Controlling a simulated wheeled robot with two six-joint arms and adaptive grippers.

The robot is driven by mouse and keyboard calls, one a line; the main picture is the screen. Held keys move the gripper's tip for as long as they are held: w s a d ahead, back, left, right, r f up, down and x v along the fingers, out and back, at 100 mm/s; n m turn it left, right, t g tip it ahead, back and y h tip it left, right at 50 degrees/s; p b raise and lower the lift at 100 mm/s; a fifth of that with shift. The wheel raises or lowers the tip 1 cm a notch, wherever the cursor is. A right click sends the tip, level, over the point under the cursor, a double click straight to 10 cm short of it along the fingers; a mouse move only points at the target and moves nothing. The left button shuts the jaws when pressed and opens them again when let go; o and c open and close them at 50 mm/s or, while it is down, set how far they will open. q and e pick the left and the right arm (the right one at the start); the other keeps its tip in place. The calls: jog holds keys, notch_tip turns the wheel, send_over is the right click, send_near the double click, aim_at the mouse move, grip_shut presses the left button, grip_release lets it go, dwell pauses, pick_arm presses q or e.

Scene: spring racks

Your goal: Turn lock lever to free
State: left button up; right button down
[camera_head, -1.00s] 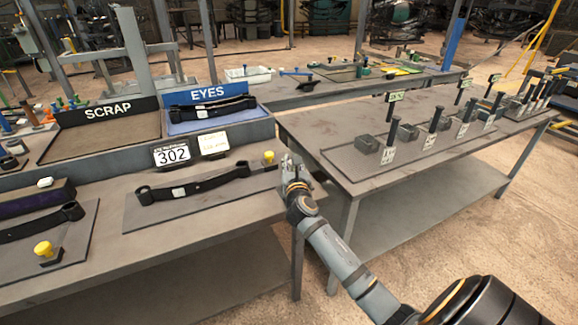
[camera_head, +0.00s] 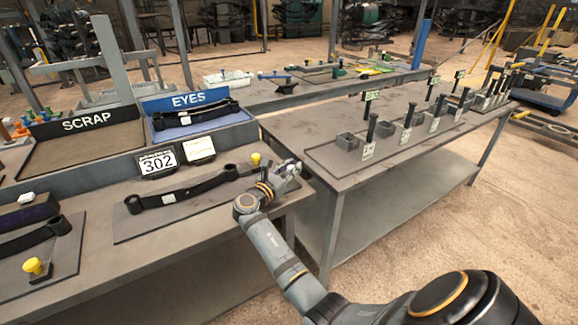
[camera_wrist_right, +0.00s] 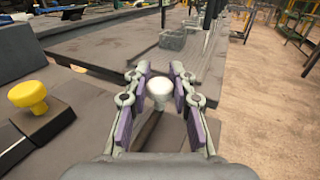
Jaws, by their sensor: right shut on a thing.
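My right gripper (camera_head: 290,170) is at the right end of the near bench, beside the mat with a dark leaf spring (camera_head: 190,186) and a yellow knob (camera_head: 256,159). In the right wrist view, my right gripper (camera_wrist_right: 166,92) has its purple-padded fingers closed around a pale round knob (camera_wrist_right: 159,88) on a dark bar, which looks like the lock lever. The lever's base and exact angle are mostly hidden by the gripper. The yellow knob also shows at left in the right wrist view (camera_wrist_right: 28,95). My left gripper is not in view.
A SCRAP tray (camera_head: 86,154) and a blue EYES tray (camera_head: 200,124), holding another spring, stand behind on the near bench. A second table (camera_head: 290,126) at right carries posts and small grey blocks. Bare floor (camera_head: 440,220) lies at front right.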

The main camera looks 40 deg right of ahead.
jog(key=shift+s+f+m+g, duration=0.15)
jog(key=shift+m+g, duration=0.25)
jog(key=shift+g, duration=0.2)
jog(key=shift+f, duration=0.1)
jog(key=c, duration=1.5)
grip_release()
jog(key=o, duration=0.4)
jog(key=shift+a, duration=0.15)
jog(key=shift+r, duration=0.2)
jog(key=v, duration=0.7)
jog(key=shift+a+f, duration=0.15)
jog(key=shift+a, duration=0.05)
